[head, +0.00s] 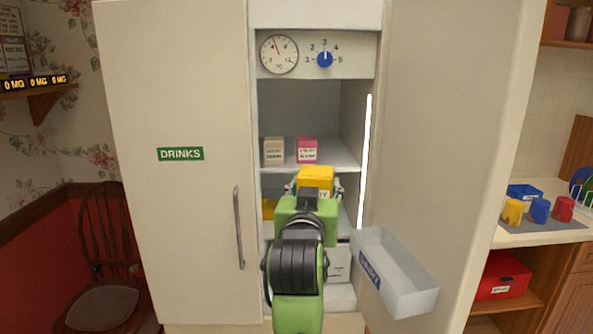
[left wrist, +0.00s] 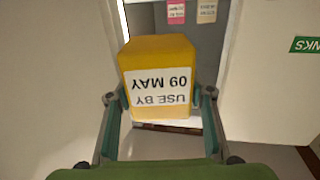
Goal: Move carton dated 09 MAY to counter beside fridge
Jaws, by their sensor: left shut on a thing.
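The yellow carton (head: 315,177) is in front of the open fridge compartment in the head view. In the left wrist view the yellow carton (left wrist: 157,58) shows a white label reading USE BY 09 MAY, upside down. My left gripper (head: 314,190) is shut on it, one finger on each side. I cannot tell whether its base touches a shelf. The fridge (head: 180,80) has its right compartment open. The counter (head: 512,240) stands at the right, past the open door. My right gripper is not in view.
The open fridge door (head: 440,110) and its clear DAIRY bin (head: 405,290) stand between the compartment and counter. A cream carton (head: 274,151) and a pink carton (head: 307,150) sit on the upper shelf. Yellow, blue and red mugs (head: 539,210) stand on the counter's grey mat.

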